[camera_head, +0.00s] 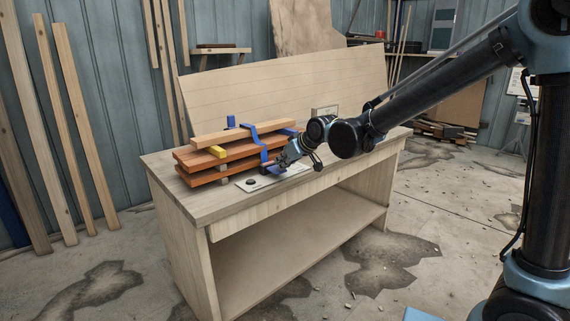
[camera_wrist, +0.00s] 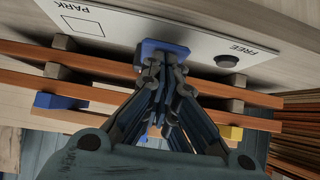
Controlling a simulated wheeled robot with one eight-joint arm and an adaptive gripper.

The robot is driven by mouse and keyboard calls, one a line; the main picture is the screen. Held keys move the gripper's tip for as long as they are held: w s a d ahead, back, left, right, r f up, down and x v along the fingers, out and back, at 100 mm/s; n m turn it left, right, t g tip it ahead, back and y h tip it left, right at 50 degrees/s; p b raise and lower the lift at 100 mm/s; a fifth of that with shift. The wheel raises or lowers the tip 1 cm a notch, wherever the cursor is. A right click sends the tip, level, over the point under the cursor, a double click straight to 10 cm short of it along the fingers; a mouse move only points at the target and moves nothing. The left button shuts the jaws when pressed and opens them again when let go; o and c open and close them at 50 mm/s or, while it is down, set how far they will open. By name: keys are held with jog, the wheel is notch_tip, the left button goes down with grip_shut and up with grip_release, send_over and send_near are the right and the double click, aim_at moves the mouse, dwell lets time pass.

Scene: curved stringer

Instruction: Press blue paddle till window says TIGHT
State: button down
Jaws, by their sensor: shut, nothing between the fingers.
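The blue paddle (camera_wrist: 160,47) shows in the wrist view at the edge of a white plate (camera_wrist: 120,24). My gripper (camera_wrist: 165,72) is shut and empty, with its fingertips right at the paddle; I cannot tell whether they press on it. In the head view my gripper (camera_head: 281,163) is low at the front of the board stack, beside a blue strap (camera_head: 256,140). A small pale panel (camera_head: 324,111) stands at the back of the bench; its text is too small to read, and I cannot see the word TIGHT anywhere.
Stacked orange boards (camera_head: 215,160) with spacers lie on the wooden bench (camera_head: 190,200). The plate bears a black knob (camera_wrist: 228,61) near FREE and an empty square near PARK. A yellow piece (camera_head: 217,151) sits on the stack. The bench's right part is clear.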

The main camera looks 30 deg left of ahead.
jog(key=shift+r, duration=0.7)
jog(key=shift+w+r, duration=0.15)
jog(key=shift+r, duration=0.5)
jog(key=r, duration=0.2)
jog(key=shift+w+a+r, duration=0.1)
jog(key=shift+a+r, duration=0.15)
jog(key=shift+r, duration=0.05)
jog(key=s+d+r, duration=0.1)
jog(key=d+r, duration=0.4)
jog(key=r, duration=0.3)
jog(key=shift+s+r, duration=0.2)
jog(key=shift+s, duration=0.2)
